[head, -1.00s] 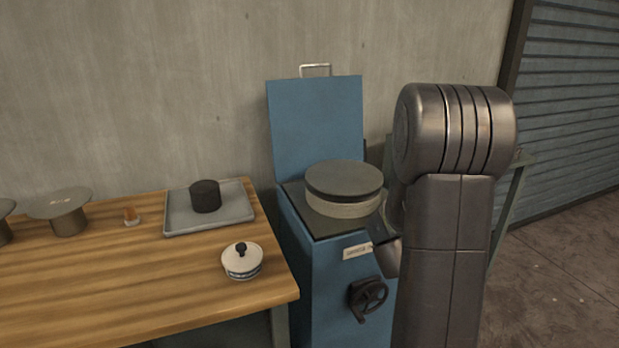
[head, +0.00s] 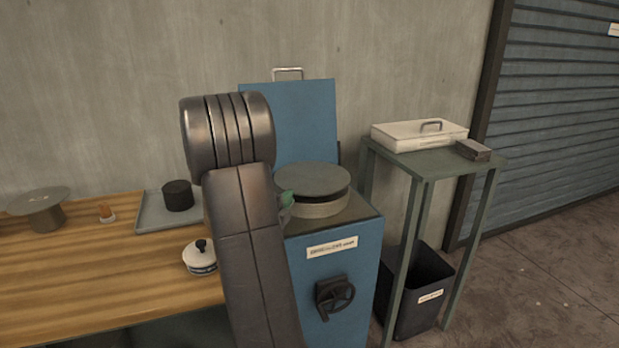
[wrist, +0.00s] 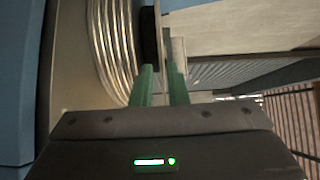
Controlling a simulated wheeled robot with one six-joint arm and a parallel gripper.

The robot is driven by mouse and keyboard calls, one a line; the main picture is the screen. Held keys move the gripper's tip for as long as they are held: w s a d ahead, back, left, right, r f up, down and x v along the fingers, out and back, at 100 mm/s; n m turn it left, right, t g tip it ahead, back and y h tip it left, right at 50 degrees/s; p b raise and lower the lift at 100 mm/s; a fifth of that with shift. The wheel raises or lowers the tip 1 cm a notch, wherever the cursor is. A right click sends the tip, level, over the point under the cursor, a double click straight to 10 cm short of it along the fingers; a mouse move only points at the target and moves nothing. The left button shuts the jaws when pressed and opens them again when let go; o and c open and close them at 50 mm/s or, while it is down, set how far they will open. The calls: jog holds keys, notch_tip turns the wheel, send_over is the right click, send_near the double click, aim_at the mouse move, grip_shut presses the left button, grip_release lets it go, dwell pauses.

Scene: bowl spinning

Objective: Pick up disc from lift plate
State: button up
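The disc (head: 312,179) is a flat, dark grey-green round plate. It lies on top of a pale round drum (head: 322,208) on the blue cabinet; the lift plate itself cannot be told apart. In the wrist view the disc's dark edge (wrist: 150,38) is just beyond the fingertips, beside the ribbed metallic side of the drum (wrist: 108,45). My gripper (wrist: 161,72) has two green fingers standing apart with a narrow gap, close to the disc's edge. In the head view a green finger shows at the disc's left side; my arm hides the rest. Contact with the disc cannot be told.
A wooden table (head: 90,265) at left holds a grey tray (head: 150,218) and a lidded pot (head: 200,258). A stand (head: 432,162) with a white box (head: 418,134) and a bin (head: 415,290) are at right.

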aim_at(300, 189)
jog(key=shift+d+x, duration=0.15)
jog(key=shift+x, duration=1.4)
jog(key=shift+d+x, duration=0.2)
jog(key=shift+x, duration=1.4)
jog(key=shift+s+r, duration=0.1)
jog(key=shift+s, duration=0.15)
grip_shut()
jog(key=shift+r, duration=0.15)
